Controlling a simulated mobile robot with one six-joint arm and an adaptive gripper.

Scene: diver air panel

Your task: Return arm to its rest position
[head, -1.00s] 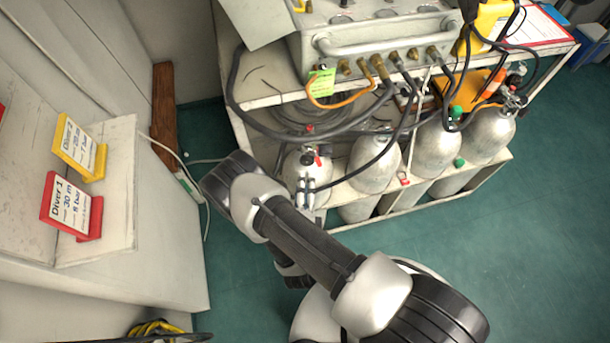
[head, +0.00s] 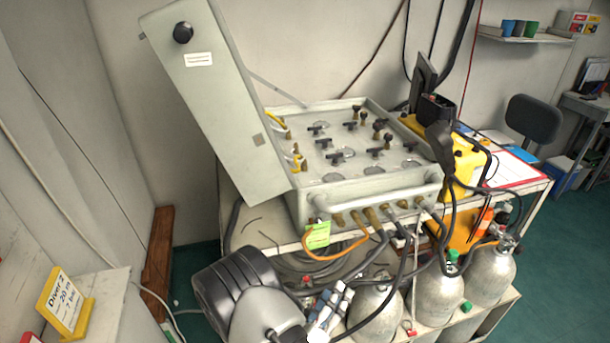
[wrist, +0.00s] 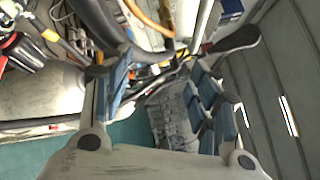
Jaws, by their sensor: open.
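My gripper (head: 328,306) is in front of the gas cylinders at the bottom of the head view, partly overlapped by my dark and white arm. In the wrist view my gripper (wrist: 160,92) has its two blue-padded fingers spread wide apart, with nothing held between them. The grey air panel (head: 350,160) stands above and behind it, lid raised, with black knobs on its face. A silver cylinder (head: 372,305) is just right of the gripper; a cylinder also shows left of the fingers in the wrist view (wrist: 40,92). Whether the gripper touches anything is unclear.
Black hoses (head: 405,270) and an orange hose (head: 335,252) hang before the panel, close to the gripper. A yellow case (head: 468,170) stands right of the panel. A yellow Diver 2 sign (head: 62,300) is on the left ledge. Green floor (head: 565,270) at right is clear.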

